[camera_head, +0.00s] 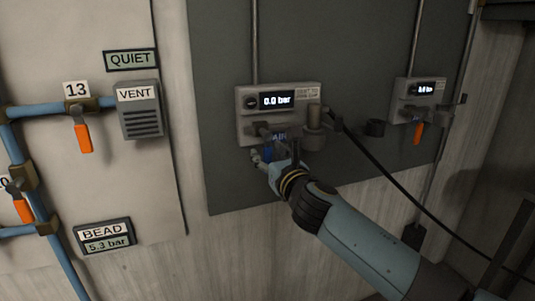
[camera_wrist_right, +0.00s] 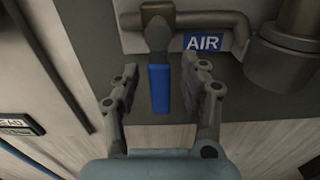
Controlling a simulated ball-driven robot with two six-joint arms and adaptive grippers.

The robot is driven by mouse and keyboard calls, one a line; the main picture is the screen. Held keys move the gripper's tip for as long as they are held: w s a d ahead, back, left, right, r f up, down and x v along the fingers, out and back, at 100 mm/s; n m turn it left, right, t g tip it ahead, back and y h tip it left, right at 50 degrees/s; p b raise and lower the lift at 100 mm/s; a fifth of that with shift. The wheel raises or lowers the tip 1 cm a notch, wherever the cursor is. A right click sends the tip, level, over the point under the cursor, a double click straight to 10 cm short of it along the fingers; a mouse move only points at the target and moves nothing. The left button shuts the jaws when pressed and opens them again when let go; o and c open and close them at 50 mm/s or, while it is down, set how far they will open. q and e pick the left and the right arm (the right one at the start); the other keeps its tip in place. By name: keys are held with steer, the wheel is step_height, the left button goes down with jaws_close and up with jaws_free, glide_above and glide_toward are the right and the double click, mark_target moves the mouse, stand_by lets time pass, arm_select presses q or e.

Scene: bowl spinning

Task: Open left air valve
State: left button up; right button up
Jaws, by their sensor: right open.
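The left air valve has a blue handle (camera_wrist_right: 159,90) that hangs straight down from its pipe fitting, beside a blue AIR label (camera_wrist_right: 203,42). In the head view the handle (camera_head: 267,154) is partly hidden by my right gripper (camera_head: 262,158). Above it is a grey valve unit (camera_head: 246,125) whose display (camera_head: 277,100) reads 0.0 bar. In the right wrist view my right gripper (camera_wrist_right: 160,88) is open, with one finger on each side of the blue handle. Gaps show between the handle and both fingers. My left gripper is not in view.
A second unit (camera_head: 404,108) with an orange handle (camera_head: 418,133) is on the right of the dark panel. A black hose (camera_head: 385,175) runs down rightward from the left unit. On the left are blue pipes (camera_head: 38,110), orange-handled valves (camera_head: 83,138), a VENT box (camera_head: 140,115) and a BEAD display (camera_head: 104,237).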

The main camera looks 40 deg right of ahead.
steer(key=shift+w+d, duration=0.1)
steer(key=shift+w, duration=0.3)
jaws_close()
